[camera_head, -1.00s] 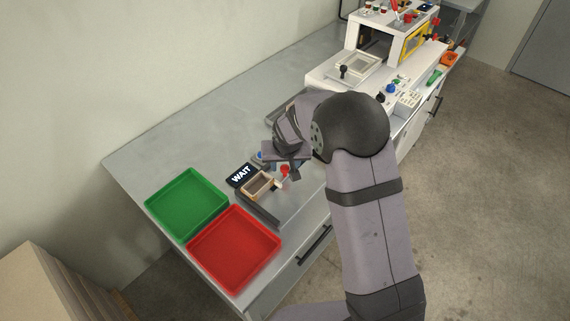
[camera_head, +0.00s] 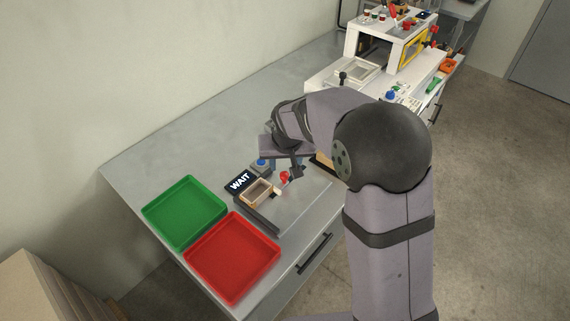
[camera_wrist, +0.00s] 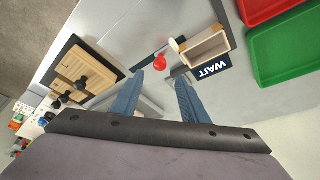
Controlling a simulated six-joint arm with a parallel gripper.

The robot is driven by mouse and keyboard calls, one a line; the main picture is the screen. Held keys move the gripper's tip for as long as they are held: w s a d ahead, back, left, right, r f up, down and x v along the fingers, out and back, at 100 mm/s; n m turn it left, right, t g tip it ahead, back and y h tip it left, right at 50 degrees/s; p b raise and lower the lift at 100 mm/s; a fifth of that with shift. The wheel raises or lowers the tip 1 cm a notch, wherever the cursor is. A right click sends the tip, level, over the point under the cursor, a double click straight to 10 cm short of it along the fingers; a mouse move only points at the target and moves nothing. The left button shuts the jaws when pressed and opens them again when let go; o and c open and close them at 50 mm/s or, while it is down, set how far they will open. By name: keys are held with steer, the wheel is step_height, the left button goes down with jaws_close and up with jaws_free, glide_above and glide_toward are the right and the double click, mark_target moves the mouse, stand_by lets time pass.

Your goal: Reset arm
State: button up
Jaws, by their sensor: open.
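My gripper (camera_head: 284,167) is open and empty above the grey worktop (camera_head: 170,150). In the wrist view its two blue fingers (camera_wrist: 157,92) stand apart with nothing between them. A small tan open box (camera_head: 257,191) sits in the fixture, apart from the fingers; it also shows in the wrist view (camera_wrist: 208,48) and looks empty. A red knob (camera_head: 284,177) is beside the box, and in the wrist view the knob (camera_wrist: 160,62) appears beyond the fingertips. My arm covers part of the worktop in the head view.
A green tray (camera_head: 184,212) and a red tray (camera_head: 232,257) stand empty at the left. A WAIT sign (camera_head: 240,181) and a blue button (camera_head: 261,162) are near the box. A wooden block with black knobs (camera_wrist: 80,72) lies nearby. A white machine (camera_head: 385,50) stands at the back.

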stand_by(0.3)
steer(key=s+f+g, duration=0.1)
steer(key=s, duration=0.1)
steer(key=s+d+f+n, duration=0.1)
steer(key=s+f, duration=0.1)
steer(key=s, duration=0.1)
steer(key=s+f+n+g, duration=0.1)
steer(key=s, duration=0.1)
steer(key=shift+s+d+f+g, duration=0.2)
steer(key=shift+s+f+g, duration=0.1)
steer(key=shift+s+f, duration=0.1)
steer(key=s, duration=0.3)
steer(key=s+d+f+g, duration=0.1)
steer(key=s, duration=0.3)
steer(key=s+d+f+n+g, duration=0.1)
steer(key=s, duration=0.2)
steer(key=shift+s+d+h, duration=0.15)
steer(key=shift+s+h, duration=0.15)
steer(key=s+d+r+m, duration=0.3)
steer(key=s+d+r, duration=0.2)
steer(key=s, duration=0.3)
steer(key=shift+s+d+p, duration=0.3)
steer(key=shift+s+d, duration=0.05)
steer(key=shift+d, duration=0.3)
